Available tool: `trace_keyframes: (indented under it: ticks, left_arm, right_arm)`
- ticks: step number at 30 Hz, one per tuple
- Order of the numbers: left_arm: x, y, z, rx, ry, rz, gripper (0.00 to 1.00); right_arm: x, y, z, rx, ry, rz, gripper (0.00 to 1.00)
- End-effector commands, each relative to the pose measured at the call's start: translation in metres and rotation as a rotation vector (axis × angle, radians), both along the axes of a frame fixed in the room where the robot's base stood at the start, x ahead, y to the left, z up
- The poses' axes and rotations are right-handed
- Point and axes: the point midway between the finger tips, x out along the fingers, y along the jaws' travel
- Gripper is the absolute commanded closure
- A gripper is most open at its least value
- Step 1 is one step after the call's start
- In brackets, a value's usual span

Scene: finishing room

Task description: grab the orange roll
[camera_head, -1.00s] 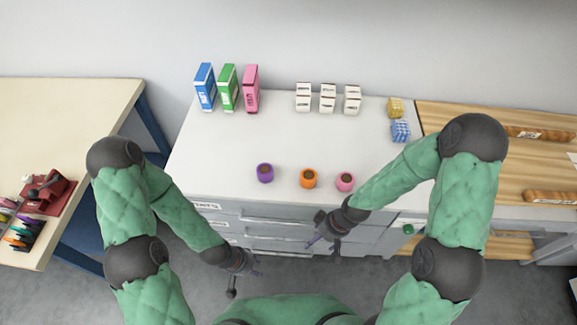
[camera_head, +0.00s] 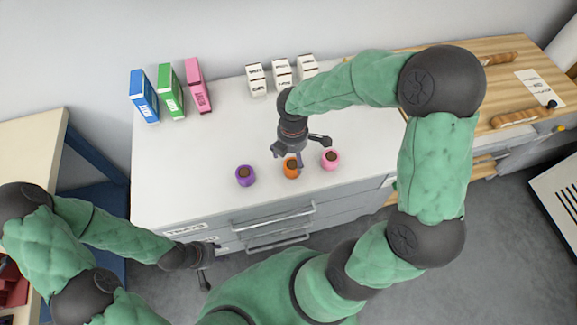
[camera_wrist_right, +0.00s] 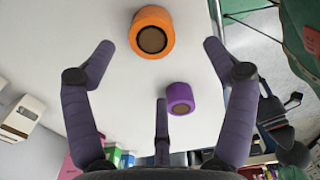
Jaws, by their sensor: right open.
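The orange roll (camera_head: 291,168) stands on the white counter between a purple roll (camera_head: 245,176) and a pink roll (camera_head: 331,159). My right gripper (camera_head: 299,150) is over the counter just behind and above the orange roll, partly covering it in the head view. In the right wrist view, its fingers (camera_wrist_right: 158,65) are spread and empty. The orange roll (camera_wrist_right: 152,32) lies beyond the fingertips there, apart from them, and the purple roll (camera_wrist_right: 180,98) shows lower. My left gripper (camera_head: 208,262) hangs in front of the counter, low at the left; its fingers are too small to read.
Blue, green and pink boxes (camera_head: 197,85) stand at the back left of the white counter (camera_head: 190,165). Several small white boxes (camera_head: 281,72) stand at the back. A wooden top (camera_head: 495,75) with brown handled pieces is at the right. Counter left of the rolls is free.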

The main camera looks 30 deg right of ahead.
Motion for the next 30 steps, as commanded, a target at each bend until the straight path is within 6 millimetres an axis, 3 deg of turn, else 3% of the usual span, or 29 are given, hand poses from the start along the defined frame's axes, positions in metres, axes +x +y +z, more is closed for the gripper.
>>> trace_keyframes:
  ticks: [6, 13, 21, 30]
  left_arm:
    - [0.0, 0.0, -0.013, 0.0, 0.0, 0.0, 0.6]
    - [0.0, 0.0, -0.018, 0.0, 0.0, 0.0, 0.6]
    - [0.0, 0.0, -0.036, 0.0, -0.001, 0.0, 0.6]
    - [0.0, 0.0, -0.037, 0.0, -0.001, 0.0, 0.6]
  right_arm:
    - [0.0, 0.0, -0.035, 0.0, 0.003, -0.002, 0.15]
    - [0.003, -0.002, -0.048, 0.001, -0.001, -0.003, 0.15]
    - [0.007, -0.006, -0.085, 0.001, 0.002, -0.003, 0.15]
    - [0.008, -0.006, -0.09, 0.002, -0.001, -0.003, 0.15]
